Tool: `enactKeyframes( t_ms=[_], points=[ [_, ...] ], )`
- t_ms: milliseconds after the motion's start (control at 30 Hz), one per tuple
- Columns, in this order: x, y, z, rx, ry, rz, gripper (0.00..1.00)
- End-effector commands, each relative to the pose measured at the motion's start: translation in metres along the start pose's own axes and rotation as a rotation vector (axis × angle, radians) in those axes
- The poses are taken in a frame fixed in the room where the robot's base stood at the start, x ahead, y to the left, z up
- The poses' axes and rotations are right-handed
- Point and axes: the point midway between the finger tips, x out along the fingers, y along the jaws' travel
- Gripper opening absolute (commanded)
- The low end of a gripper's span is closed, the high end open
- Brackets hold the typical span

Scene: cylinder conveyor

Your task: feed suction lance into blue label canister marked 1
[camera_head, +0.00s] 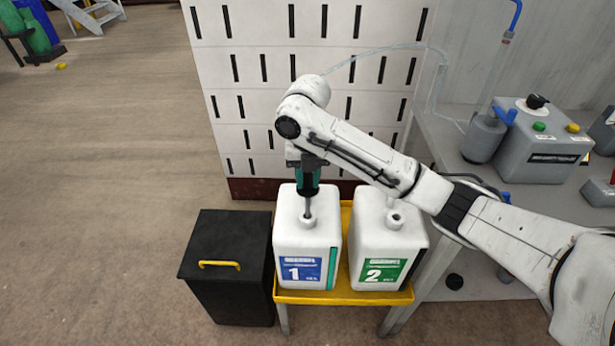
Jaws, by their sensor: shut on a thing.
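The blue label canister marked 1 (305,245) is white and stands upright at the left on a yellow tray stand (345,298). My gripper (308,185) is directly above its neck, pointing down, shut on the suction lance (308,205). The lance has a teal upper part and a thin grey lower shaft. The shaft reaches down to the canister's mouth; its lower end is hidden, and I cannot tell how deep it is. A thin clear hose (385,47) runs from behind my arm toward the bench.
A white canister with a green label marked 2 (388,250) stands close on the right. A black bin with a yellow handle (228,285) is at the left. A slotted white panel (310,90) stands behind. A grey bench (450,150) with a pump unit (540,145) is at the right.

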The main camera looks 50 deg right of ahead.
Motion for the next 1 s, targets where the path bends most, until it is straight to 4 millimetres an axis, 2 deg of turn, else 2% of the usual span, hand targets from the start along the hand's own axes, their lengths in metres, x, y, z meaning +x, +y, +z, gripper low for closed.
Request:
enactKeyframes(
  t_ms=[1000],
  points=[
    [0.042,0.000,0.000,0.000,0.000,0.000,0.00]
  ],
)
